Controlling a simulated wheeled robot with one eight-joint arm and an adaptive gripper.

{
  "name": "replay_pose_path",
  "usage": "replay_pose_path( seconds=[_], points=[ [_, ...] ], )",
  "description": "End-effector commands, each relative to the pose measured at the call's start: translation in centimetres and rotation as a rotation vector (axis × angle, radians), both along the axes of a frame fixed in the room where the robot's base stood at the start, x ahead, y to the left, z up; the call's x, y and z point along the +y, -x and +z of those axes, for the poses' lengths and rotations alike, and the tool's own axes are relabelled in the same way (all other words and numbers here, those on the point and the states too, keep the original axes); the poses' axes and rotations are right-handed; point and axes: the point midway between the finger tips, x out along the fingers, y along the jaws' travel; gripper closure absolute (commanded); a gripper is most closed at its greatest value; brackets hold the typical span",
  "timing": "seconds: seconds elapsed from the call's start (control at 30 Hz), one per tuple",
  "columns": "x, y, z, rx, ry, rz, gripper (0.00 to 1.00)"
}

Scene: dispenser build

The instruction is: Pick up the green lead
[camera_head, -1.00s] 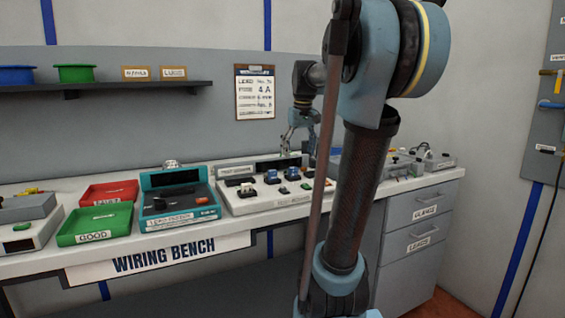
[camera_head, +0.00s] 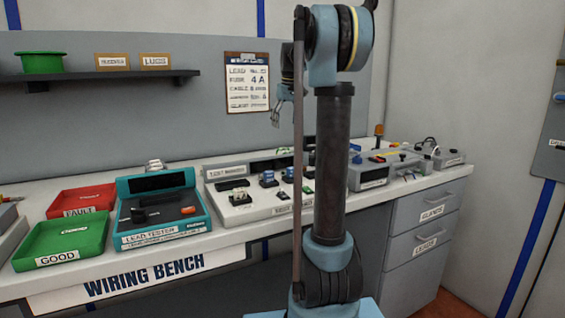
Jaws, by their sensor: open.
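A lower drawer (camera_head: 423,251), whose label seems to read LEADS, is shut at the right of the bench. My arm hides part of the bench middle.
The wiring bench (camera_head: 210,235) holds a green GOOD tray (camera_head: 88,238), a red FAULT tray (camera_head: 70,201), a teal lead tester (camera_head: 160,208) and a white board with several small parts (camera_head: 225,212). Grey units (camera_head: 375,176) stand at the right. A shelf (camera_head: 100,77) hangs behind.

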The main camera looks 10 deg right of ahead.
Motion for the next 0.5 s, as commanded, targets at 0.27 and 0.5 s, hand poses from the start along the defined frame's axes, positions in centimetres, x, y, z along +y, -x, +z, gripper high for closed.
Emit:
replay_pose_path(
  seconds=[0.27, 0.5],
  points=[
    [0.5, -0.7, -4.9, 0.0, 0.0, 0.002, 0.25],
    [0.7, -1.0, -7.4, 0.0, 0.0, 0.003, 0.25]
  ],
)
